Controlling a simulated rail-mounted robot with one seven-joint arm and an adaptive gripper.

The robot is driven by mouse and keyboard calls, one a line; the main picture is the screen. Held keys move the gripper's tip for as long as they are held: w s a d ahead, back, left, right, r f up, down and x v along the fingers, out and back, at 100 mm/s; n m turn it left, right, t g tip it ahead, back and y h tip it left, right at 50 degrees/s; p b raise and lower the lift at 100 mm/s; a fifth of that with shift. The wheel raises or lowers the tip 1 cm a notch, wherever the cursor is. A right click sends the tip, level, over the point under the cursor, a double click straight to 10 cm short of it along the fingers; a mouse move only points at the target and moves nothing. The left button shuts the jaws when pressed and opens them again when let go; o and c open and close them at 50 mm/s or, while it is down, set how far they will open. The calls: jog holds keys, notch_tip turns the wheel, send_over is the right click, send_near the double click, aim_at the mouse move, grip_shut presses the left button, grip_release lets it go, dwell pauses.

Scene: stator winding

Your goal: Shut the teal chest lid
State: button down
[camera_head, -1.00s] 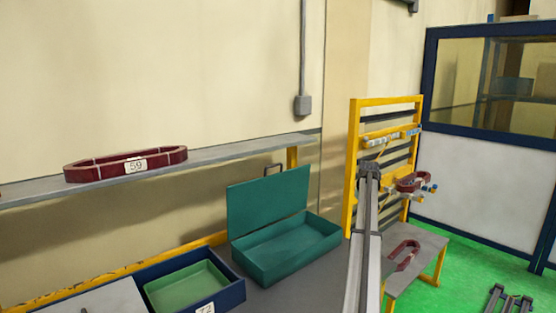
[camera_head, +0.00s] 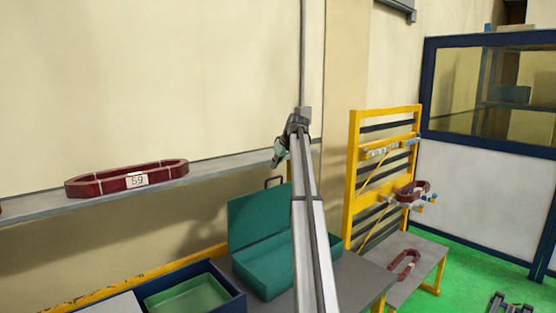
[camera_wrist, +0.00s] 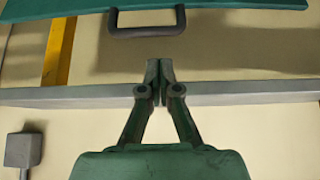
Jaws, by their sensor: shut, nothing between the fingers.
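The teal chest (camera_head: 272,262) stands on the workbench in the head view with its lid (camera_head: 258,216) open and upright, leaning slightly back. A dark handle (camera_head: 274,182) sits on the lid's top edge. The wrist view shows the lid's edge (camera_wrist: 230,8) and its handle (camera_wrist: 147,29) at the top of the picture. My gripper (camera_head: 278,160) is above the handle in the head view. In the wrist view the fingertips (camera_wrist: 158,68) are together, empty and apart from the handle. My arm hides the chest's right part.
A grey shelf (camera_head: 225,164) runs along the wall behind the chest and carries a dark red coil (camera_head: 125,178) labelled 59. A blue tray (camera_head: 228,286) with a green inner tray (camera_head: 185,298) is left of the chest. A yellow rack (camera_head: 356,160) stands to the right.

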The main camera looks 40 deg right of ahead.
jog(key=p+x, duration=0.1)
jog(key=x, duration=0.4)
jog(key=shift+w+f, duration=0.1)
jog(key=shift+f, duration=0.05)
jog(key=shift+w+f, duration=0.1)
jog(key=shift+f, duration=0.1)
